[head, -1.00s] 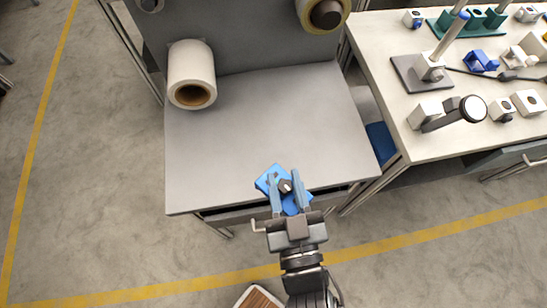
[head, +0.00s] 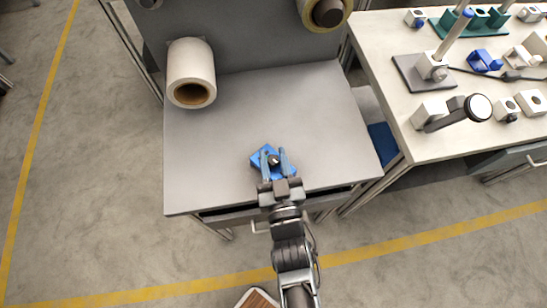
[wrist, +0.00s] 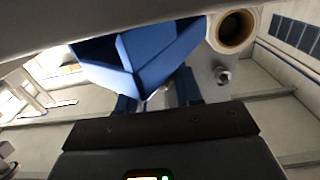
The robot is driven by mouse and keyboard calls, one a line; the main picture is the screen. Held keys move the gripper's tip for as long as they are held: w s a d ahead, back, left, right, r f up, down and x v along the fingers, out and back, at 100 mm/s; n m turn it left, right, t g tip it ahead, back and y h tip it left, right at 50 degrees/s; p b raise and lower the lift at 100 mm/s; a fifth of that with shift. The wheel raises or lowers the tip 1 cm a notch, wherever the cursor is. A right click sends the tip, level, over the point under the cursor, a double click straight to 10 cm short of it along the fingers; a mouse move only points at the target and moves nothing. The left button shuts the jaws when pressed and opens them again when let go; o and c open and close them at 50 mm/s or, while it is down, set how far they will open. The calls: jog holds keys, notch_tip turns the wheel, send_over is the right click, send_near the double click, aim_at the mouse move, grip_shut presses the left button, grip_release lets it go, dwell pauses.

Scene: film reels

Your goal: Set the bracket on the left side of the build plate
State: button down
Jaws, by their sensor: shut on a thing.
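A blue bracket (head: 257,161) is held in my gripper (head: 273,156), which is shut on it. Blue parts of the bracket stick out on both sides of the fingers. In the wrist view the bracket (wrist: 155,52) fills the upper middle, beyond the fingers, and looks tilted. It is over the near middle part of a broad grey flat top (head: 215,140), the likeliest build plate. I cannot tell whether the bracket touches this top or hangs above it. The left side of the grey top is bare.
A white roll (head: 190,62) juts from the upright back panel over the far left of the grey top. Another roll (head: 325,12) is at the upper right. A bench (head: 440,148) with several small parts and posts stands on the right.

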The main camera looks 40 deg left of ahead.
jog(key=shift+f, duration=0.15)
jog(key=c, duration=0.8)
grip_release()
jog(key=shift+o, duration=0.2)
jog(key=shift+r, duration=0.2)
jog(key=b+v, duration=0.1)
jog(key=v, duration=1.1)
